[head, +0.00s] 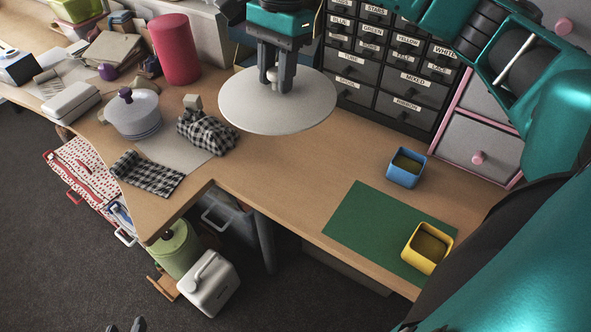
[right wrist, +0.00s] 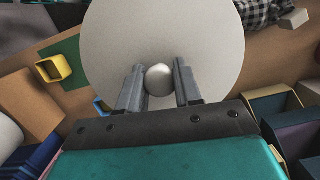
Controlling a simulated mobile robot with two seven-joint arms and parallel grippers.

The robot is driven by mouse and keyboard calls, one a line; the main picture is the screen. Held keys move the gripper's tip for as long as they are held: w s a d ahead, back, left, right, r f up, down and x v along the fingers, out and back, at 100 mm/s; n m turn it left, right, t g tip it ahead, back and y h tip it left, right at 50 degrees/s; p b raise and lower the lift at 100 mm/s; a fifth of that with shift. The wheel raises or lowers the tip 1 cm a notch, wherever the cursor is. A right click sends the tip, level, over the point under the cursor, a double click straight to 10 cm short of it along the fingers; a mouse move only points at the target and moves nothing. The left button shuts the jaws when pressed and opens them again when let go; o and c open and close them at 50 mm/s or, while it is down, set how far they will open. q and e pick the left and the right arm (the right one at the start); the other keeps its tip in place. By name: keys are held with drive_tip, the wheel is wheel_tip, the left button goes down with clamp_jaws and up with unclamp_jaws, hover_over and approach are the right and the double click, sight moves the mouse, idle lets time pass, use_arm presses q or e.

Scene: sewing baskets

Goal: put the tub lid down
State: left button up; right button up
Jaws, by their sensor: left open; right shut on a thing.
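The tub lid (head: 300,112) is a pale grey round disc with a small round knob on top. My right gripper (head: 276,84) is shut on the knob and holds the lid roughly level, apparently above the wooden table (head: 285,160). In the right wrist view the lid (right wrist: 120,50) fills the upper middle, with its knob (right wrist: 158,80) between the two fingers. My left gripper (head: 125,326) shows only as two grey fingertips at the bottom edge, apart and empty, over the dark floor. The lid hides part of the table behind it.
A blue tub (head: 405,168) and a yellow tub (head: 427,247) stand at the right, the yellow one on a green mat (head: 365,225). Checked cloth (head: 207,132) lies left of the lid. Labelled drawers (head: 395,85) stand behind. Wood between lid and mat is clear.

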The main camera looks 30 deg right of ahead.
sight(295, 81)
drive_tip(key=d+m+b, duration=0.1)
drive_tip(key=m, duration=0.1)
drive_tip(key=d+f+m+b, duration=0.1)
drive_tip(key=m, duration=0.1)
drive_tip(key=w+d+m+t+b, duration=0.1)
drive_tip(key=d+m, duration=0.1)
drive_tip(key=shift+w+f+m, duration=0.1)
drive_tip(key=shift+f+m, duration=0.05)
drive_tip(key=shift+m, duration=0.25)
drive_tip(key=shift+d+m, duration=0.15)
drive_tip(key=shift+m, duration=0.15)
drive_tip(key=shift+d+f, duration=0.1)
drive_tip(key=shift+f, duration=0.1)
drive_tip(key=shift+w+f+b, duration=0.1)
drive_tip(key=shift+f+b, duration=1.7)
drive_tip(key=shift+f, duration=7.9)
drive_tip(key=shift+f, duration=0.2)
drive_tip(key=o, duration=1.1)
drive_tip(key=shift+c, duration=0.2)
